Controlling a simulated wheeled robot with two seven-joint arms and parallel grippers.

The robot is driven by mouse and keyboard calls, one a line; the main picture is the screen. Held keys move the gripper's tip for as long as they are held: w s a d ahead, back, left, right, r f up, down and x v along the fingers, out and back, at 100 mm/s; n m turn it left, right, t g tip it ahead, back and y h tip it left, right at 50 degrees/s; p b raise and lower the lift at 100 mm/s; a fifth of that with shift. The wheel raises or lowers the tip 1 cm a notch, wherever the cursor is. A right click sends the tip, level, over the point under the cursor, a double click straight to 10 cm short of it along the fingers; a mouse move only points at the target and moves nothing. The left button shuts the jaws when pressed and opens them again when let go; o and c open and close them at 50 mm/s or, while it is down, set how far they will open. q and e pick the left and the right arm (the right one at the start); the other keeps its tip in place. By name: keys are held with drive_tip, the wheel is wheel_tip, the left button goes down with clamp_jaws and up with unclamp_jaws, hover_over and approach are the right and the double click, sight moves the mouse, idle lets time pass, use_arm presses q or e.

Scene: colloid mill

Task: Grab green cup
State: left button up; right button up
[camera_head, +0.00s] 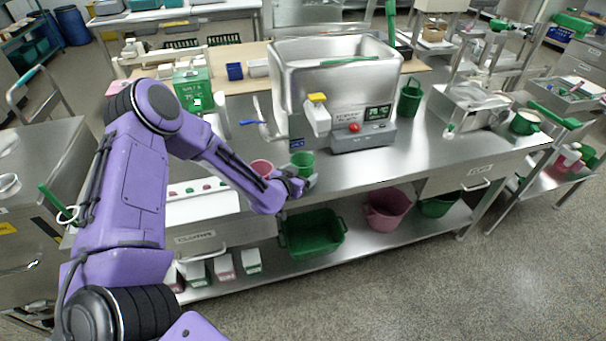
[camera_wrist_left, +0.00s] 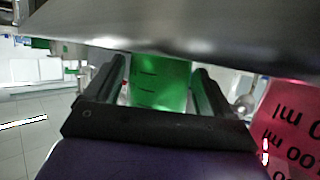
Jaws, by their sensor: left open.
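The green cup (camera_head: 302,163) stands upright on the steel table near its front edge. My left gripper (camera_head: 303,181) is at the cup, on the side nearer to me. In the left wrist view the green cup (camera_wrist_left: 161,82), with dark graduation marks, shows between the two open fingers of my left gripper (camera_wrist_left: 161,88). I cannot tell whether either finger touches it. A pink cup (camera_head: 262,167) stands just left of the green cup, partly behind my left arm. It shows large at the right of the left wrist view (camera_wrist_left: 292,125), with dark volume markings.
A steel machine (camera_head: 338,75) with a grey scale base (camera_head: 363,140) stands behind the cups. A green bucket (camera_head: 410,97) is to its right. Below, a green bin (camera_head: 313,235) and a pink bucket (camera_head: 387,209) sit on the lower shelf. The tabletop right of the green cup is clear.

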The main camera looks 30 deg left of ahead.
use_arm(q)
drive_tip(key=c, duration=0.9)
drive_tip(key=shift+o, duration=0.2)
drive_tip(key=shift+r, duration=0.1)
drive_tip(key=shift+w+r, duration=0.1)
drive_tip(key=shift+r, duration=0.4)
wheel_tip(320, 180, up, 2)
drive_tip(key=s+a+r+p, duration=0.1)
drive_tip(key=s+a+r, duration=0.1)
drive_tip(key=s+r, duration=0.7)
drive_tip(key=shift+s+a+r, duration=0.35)
drive_tip(key=shift+s+r, duration=0.05)
drive_tip(key=shift+s, duration=2.05)
